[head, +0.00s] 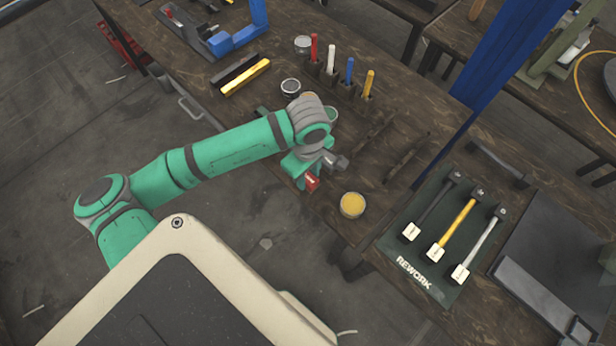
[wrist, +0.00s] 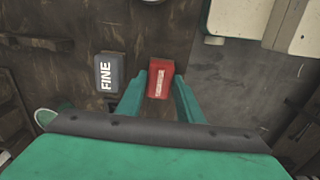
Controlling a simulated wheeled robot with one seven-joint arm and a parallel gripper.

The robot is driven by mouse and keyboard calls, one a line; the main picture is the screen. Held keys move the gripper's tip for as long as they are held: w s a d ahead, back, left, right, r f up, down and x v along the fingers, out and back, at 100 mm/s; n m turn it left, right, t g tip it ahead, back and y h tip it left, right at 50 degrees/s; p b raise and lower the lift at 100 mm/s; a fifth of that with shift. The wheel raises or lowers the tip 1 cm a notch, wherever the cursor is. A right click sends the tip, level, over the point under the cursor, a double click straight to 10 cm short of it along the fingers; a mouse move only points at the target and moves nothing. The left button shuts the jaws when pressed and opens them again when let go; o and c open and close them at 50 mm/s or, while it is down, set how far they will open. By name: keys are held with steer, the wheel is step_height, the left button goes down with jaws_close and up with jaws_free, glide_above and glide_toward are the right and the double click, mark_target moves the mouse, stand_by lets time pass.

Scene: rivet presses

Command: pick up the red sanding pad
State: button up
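The red sanding pad (wrist: 160,78) lies between the fingers of my gripper (wrist: 161,88) in the wrist view, with a pale printed label facing the camera. A fingertip is close along each side of it. I cannot tell whether the fingers touch it or whether it rests on the wood. In the head view the red pad (head: 312,182) shows just below my gripper (head: 306,172), near the dark wooden bench's front edge, partly hidden by the gripper.
A grey block marked FINE (wrist: 110,73) lies left of the red pad in the wrist view. A yellow-topped round tin (head: 352,205) stands to the right in the head view. A REWORK mat (head: 400,240) with hammers lies beyond. Upright coloured-handled tools (head: 349,70) stand behind.

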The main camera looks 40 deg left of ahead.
steer(key=c, duration=0.5)
steer(key=shift+c, duration=0.3)
steer(key=shift+r, duration=0.5)
steer(key=r, duration=0.2)
steer(key=shift+s+a+r, duration=0.15)
steer(key=shift+s+r, duration=0.05)
steer(key=shift+r, duration=0.15)
steer(key=s+a+r, duration=0.4)
steer(key=s+r, duration=0.5)
steer(key=s, duration=0.3)
steer(key=shift+s+a+r, duration=0.15)
steer(key=shift+s+a, duration=0.2)
steer(key=shift+a, duration=0.05)
